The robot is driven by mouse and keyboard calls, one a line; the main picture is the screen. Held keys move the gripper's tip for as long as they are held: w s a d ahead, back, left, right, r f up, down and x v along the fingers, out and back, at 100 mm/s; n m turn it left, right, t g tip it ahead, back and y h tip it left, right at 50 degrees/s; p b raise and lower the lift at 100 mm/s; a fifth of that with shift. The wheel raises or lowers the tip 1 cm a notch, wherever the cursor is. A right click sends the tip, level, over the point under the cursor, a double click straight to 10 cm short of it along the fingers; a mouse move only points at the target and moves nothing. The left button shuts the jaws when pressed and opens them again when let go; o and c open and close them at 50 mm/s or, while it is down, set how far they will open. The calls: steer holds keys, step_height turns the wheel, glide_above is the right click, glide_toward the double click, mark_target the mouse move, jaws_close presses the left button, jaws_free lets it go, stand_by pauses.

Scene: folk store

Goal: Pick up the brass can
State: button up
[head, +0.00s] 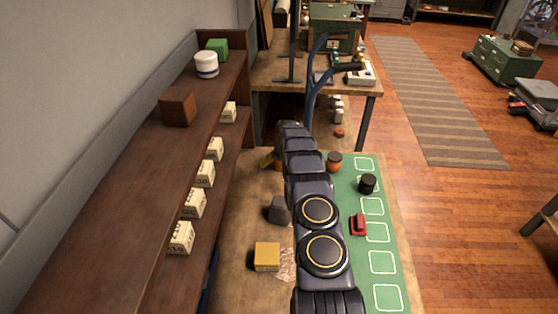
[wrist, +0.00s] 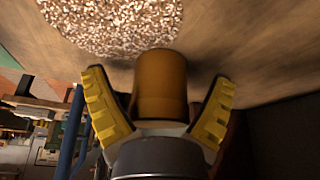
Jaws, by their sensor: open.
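The brass can (wrist: 162,82) is a golden-brown cylinder on the brown table surface in the wrist view. My gripper (wrist: 160,90) has its two yellow ribbed fingers spread, one on either side of the can. A narrow gap shows between each finger and the can's side, so I see no grip on it. In the head view, my arm hides most of this spot; a yellow finger shows left of the arm, with a small golden-brown part of the can (head: 278,167) beside it.
A speckled patch (wrist: 115,25) lies beyond the can. On the table are a yellow block (head: 266,257), a grey block (head: 278,211) and a green mat (head: 383,285) with an orange jar (head: 334,163), black jar (head: 367,184) and red item (head: 358,225). A brown shelf (head: 130,165) stands left.

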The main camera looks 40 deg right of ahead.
steer(key=c, duration=1.2)
steer(key=shift+o, duration=0.2)
steer(key=shift+r, duration=0.2)
